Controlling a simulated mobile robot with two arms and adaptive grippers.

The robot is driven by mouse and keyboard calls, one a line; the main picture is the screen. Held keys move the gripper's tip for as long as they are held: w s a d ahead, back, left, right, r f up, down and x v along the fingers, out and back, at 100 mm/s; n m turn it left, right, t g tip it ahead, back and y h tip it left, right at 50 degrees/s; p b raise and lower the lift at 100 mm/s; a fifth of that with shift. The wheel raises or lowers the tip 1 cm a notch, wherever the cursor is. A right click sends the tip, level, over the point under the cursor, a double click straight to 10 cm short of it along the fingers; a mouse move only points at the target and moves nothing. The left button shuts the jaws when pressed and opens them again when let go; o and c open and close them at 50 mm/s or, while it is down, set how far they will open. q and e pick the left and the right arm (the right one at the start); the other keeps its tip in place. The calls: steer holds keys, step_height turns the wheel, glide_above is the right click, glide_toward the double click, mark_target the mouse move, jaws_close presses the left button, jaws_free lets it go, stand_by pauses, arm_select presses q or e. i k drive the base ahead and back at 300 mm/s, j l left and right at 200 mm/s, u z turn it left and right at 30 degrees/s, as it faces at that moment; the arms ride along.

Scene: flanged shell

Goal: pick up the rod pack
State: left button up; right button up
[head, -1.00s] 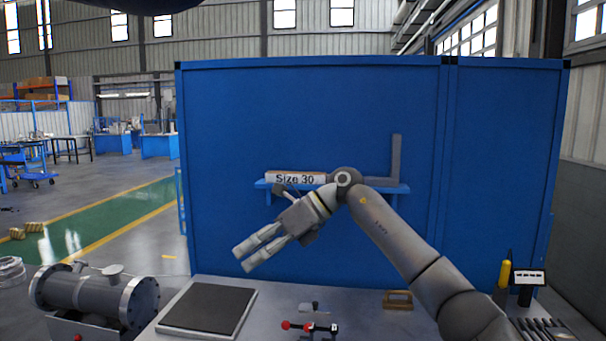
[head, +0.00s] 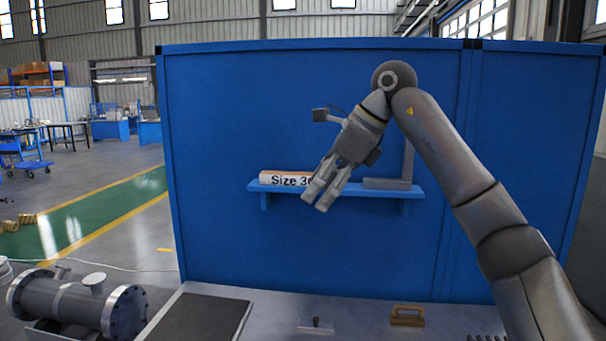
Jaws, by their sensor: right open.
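The rod pack (head: 280,178) is a pale cylinder with an orange top edge and a "Size 30" label. It lies on its side on the left part of a blue shelf (head: 262,188) on the blue panel. My right gripper (head: 317,195) is open, its two fingers pointing down and left. It overlaps the right end of the pack and hides the end of the label. The fingers appear in front of the pack and shelf, with nothing between them. I cannot tell whether they touch it. My left gripper is not in view.
A grey flanged shell (head: 75,303) stands at lower left. The panel above the shelf's left is clear.

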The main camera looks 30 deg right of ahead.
mark_target(269, 177)
steer(key=i+l, duration=1.1)
steer(key=i, duration=0.15)
